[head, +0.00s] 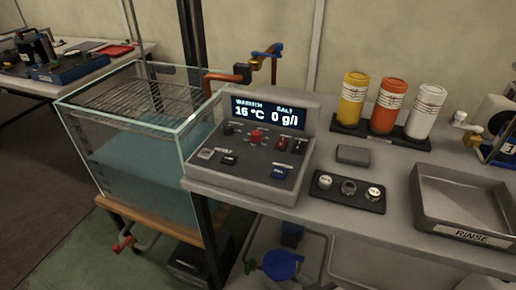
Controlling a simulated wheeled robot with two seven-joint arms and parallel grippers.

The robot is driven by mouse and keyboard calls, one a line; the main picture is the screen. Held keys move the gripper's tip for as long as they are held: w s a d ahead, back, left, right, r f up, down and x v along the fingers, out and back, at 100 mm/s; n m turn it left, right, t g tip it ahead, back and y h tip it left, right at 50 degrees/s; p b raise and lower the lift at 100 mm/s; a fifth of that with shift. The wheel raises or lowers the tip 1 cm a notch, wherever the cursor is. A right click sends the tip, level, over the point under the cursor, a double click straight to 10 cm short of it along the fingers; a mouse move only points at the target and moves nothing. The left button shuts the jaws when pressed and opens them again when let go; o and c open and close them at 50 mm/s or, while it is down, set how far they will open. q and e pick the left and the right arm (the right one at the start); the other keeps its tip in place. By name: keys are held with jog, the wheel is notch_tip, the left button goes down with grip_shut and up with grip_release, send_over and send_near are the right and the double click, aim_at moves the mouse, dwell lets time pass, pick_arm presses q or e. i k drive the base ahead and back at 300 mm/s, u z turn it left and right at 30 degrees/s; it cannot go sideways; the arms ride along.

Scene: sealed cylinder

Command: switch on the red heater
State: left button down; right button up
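A grey control console (247,190) stands on the bench in the middle of the head view. Its display (268,113) reads 16 °C and, under SALT, 0 g/l. A red knob (257,136) is at the middle of its panel, with a small red switch (282,144) to the right and a dark switch (299,146) beside that. Neither of my grippers is in view.
A glass tank (140,165) of water stands left of the console. Yellow (352,100), orange (388,106) and white (424,112) bottles stand behind. A dark tray (347,190) with small round pieces and a RINSE tray (465,235) lie to the right.

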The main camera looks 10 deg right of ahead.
aim_at(282, 143)
jog(key=u, duration=0.05)
jog(key=k, duration=0.6)
jog(key=z, duration=1.35)
jog(key=i, duration=0.5)
jog(key=z, duration=0.05)
